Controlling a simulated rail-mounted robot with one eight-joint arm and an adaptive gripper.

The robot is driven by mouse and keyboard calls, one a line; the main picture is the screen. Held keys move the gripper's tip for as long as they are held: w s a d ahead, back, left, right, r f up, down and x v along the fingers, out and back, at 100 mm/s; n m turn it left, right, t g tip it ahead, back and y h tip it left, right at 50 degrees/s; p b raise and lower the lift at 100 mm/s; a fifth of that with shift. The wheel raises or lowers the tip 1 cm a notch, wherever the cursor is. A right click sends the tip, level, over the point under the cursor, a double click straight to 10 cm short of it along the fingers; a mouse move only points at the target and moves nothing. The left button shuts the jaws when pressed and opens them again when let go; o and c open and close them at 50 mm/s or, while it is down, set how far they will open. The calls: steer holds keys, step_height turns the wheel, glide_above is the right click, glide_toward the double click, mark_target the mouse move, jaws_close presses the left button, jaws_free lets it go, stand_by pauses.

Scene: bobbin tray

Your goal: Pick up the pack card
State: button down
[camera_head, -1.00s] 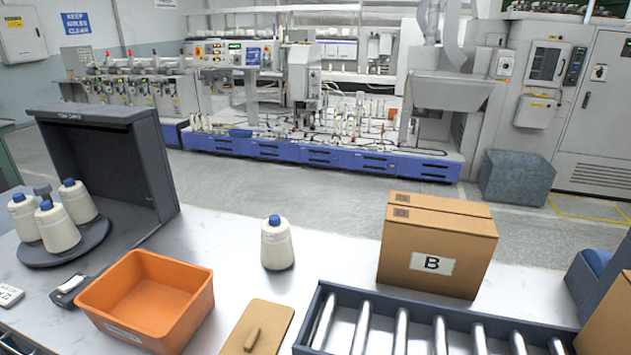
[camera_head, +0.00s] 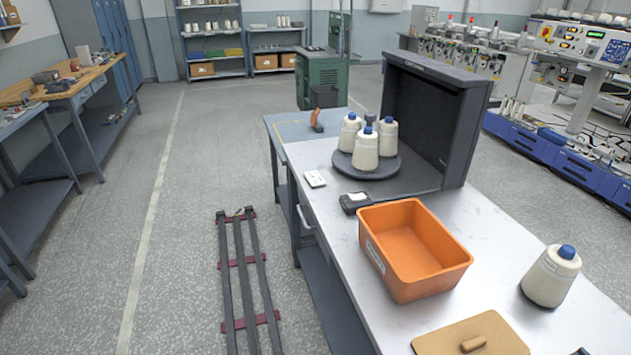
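A small flat white piece with faint marks (camera_head: 315,179) lies on the white worktop near its left edge, in front of the round dark turntable. It may be the pack card, but its print is too small to read. A flat tan board with a raised grip (camera_head: 470,335) lies at the bottom edge of the view. My gripper is not in view.
An orange bin (camera_head: 414,249) stands on the worktop (camera_head: 350,258), with a dark handheld device (camera_head: 354,202) beside it. Several cones stand on the turntable (camera_head: 368,168) before a dark cabinet (camera_head: 436,120); another cone (camera_head: 551,276) stands right. A rail (camera_head: 248,290) lies on open floor.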

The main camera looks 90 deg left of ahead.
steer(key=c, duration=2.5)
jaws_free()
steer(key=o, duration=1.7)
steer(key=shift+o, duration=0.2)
